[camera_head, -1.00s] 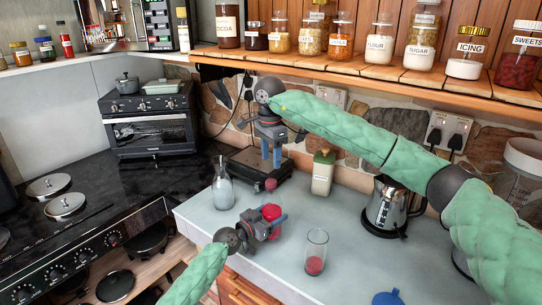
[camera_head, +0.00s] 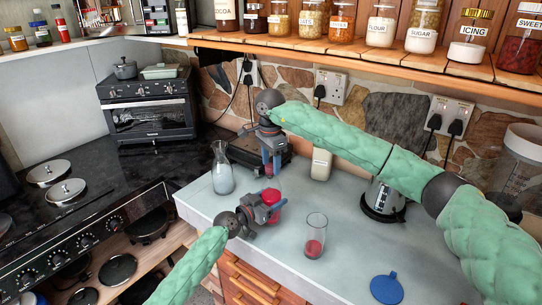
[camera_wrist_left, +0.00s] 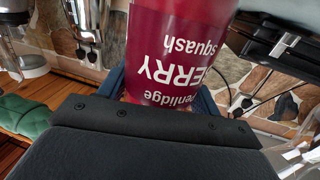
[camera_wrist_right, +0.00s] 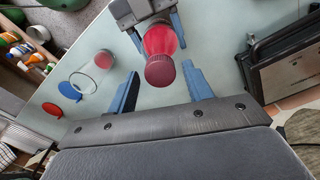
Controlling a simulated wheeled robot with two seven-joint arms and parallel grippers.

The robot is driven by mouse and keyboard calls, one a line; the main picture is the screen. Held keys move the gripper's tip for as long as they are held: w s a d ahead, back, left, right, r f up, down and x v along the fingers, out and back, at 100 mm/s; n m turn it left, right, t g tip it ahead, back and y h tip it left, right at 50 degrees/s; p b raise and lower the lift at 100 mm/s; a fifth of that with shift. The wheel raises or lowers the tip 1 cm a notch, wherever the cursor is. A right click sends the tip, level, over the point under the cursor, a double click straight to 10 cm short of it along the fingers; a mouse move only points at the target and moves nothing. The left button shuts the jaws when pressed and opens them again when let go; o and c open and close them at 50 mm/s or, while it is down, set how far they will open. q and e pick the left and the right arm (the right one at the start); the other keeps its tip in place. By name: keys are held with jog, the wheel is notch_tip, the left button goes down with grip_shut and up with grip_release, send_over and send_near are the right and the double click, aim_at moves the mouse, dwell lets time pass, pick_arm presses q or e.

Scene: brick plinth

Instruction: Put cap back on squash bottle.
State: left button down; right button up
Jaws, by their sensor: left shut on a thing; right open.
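The squash bottle (camera_head: 270,197), red with a label, is held by my left gripper (camera_head: 263,207) above the worktop. Its label fills the left wrist view (camera_wrist_left: 180,55), where my left jaws are shut around it. A dark red ridged cap (camera_wrist_right: 160,72) shows at the bottle's top end in the right wrist view. I cannot tell whether it is fully seated. My right gripper (camera_head: 271,160) is open, pointing down just above the bottle. In the right wrist view its fingers (camera_wrist_right: 162,90) lie to either side of the cap, with gaps showing.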

jog(key=shift+f, duration=0.1)
jog(key=c, duration=1)
jog(key=m, duration=0.7)
jog(key=shift+m, duration=0.3)
jog(key=m, duration=0.7)
jog(key=shift+a+m, duration=0.1)
jog(key=shift+m, duration=0.2)
jog(key=shift+c, duration=0.2)
jog(key=o, duration=1.2)
